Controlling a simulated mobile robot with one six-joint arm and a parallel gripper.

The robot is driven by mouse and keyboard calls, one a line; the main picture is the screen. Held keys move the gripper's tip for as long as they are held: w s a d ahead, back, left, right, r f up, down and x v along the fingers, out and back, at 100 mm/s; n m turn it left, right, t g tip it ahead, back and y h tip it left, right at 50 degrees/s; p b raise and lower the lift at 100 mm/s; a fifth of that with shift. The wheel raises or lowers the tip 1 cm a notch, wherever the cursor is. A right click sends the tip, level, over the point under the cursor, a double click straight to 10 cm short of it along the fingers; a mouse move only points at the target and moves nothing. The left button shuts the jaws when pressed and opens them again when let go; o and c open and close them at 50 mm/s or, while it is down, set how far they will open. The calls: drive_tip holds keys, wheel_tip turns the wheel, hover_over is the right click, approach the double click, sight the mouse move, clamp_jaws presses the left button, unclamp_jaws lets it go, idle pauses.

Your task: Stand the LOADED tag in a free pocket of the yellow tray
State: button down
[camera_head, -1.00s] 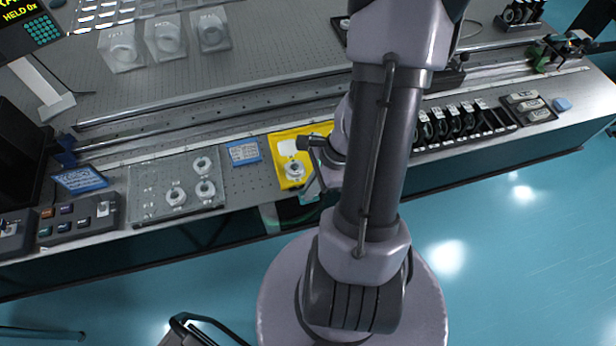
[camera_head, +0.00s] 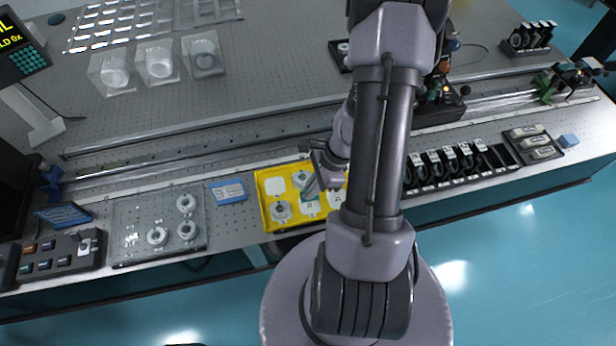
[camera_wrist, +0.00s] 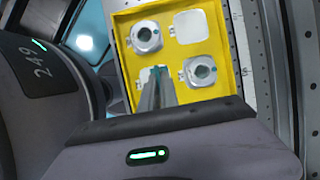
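The yellow tray (camera_head: 263,206) lies at the table's front edge; it also shows in the wrist view (camera_wrist: 238,58). A white square pocket (camera_wrist: 188,27) looks empty. Ring-shaped parts sit in the pocket beside it (camera_wrist: 146,36) and the one below (camera_wrist: 201,70). My gripper (camera_wrist: 153,82) points down over another pale pocket, its narrow fingers close together. A teal patch shows at their tips, and a teal piece (camera_head: 310,189) shows there in the head view. I cannot tell whether this is the LOADED tag; no such lettering is readable. My arm hides the tray's right part.
A blue card (camera_head: 228,191) lies left of the tray, then a clear plate (camera_head: 130,225) with ring parts. A row of dark-framed discs (camera_head: 447,165) stands to the right. A long rail (camera_head: 220,128) runs behind the tray.

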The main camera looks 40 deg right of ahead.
sight(310, 201)
drive_tip(key=f, duration=0.1)
drive_tip(key=b, duration=0.1)
drive_tip(key=f, duration=0.1)
drive_tip(key=shift+s+a+f+b, duration=0.25)
drive_tip(key=shift+s+f+b, duration=0.05)
drive_tip(key=shift+s+f, duration=0.1)
drive_tip(key=shift+s+a, duration=0.1)
drive_tip(key=shift+a, duration=0.15)
drive_tip(key=shift+r, duration=0.2)
drive_tip(key=shift+f, duration=0.1)
drive_tip(key=c, duration=2)
unclamp_jaws()
drive_tip(key=o, duration=0.4)
